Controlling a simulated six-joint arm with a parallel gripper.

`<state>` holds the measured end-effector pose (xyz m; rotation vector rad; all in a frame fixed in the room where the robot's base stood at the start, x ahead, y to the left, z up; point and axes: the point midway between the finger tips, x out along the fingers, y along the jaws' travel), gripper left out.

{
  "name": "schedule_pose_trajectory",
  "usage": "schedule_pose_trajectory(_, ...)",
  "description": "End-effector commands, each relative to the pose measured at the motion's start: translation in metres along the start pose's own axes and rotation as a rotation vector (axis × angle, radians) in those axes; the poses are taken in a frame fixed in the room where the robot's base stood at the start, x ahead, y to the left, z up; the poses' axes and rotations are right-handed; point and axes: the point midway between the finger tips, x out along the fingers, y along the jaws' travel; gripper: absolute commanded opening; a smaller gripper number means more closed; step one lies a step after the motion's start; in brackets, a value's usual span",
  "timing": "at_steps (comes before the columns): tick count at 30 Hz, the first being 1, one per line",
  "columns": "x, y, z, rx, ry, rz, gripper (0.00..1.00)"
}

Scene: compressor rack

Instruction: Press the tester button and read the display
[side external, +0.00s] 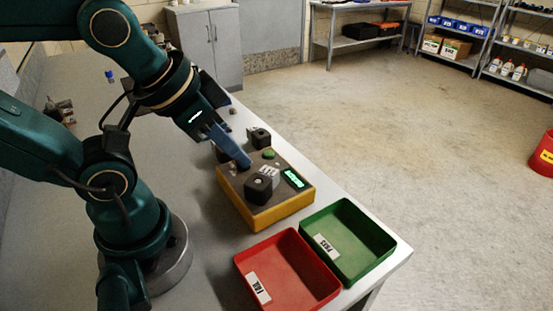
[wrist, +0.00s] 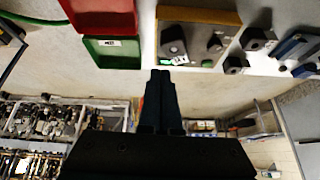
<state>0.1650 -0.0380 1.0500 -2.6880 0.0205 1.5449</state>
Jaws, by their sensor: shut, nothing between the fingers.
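The tester is a yellow-sided box (side external: 262,219) with a dark top on the bench; it also shows at the top of the wrist view (wrist: 230,17). A round green button (side external: 268,153) sits on its far side. I cannot tell whether the tips touch. The fingers also show in the wrist view (wrist: 160,73).
A dark block (side external: 260,187) sits on the tester's near part, and another (side external: 260,138) stands behind it. A red tray (side external: 318,300) labelled FAIL and a green tray (side external: 385,243) labelled PASS stand by the bench's front edge, close to the tester.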

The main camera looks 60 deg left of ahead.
Motion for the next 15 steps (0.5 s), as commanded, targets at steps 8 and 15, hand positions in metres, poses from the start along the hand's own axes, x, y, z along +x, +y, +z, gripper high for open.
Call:
schedule_pose_trajectory(8, -0.012, -0.048, -0.082, 0.444, 0.325, -0.292, 0.0)
schedule_pose_trajectory(15, -0.034, -0.071, -0.154, 0.963, 0.513, -0.592, 0.0)
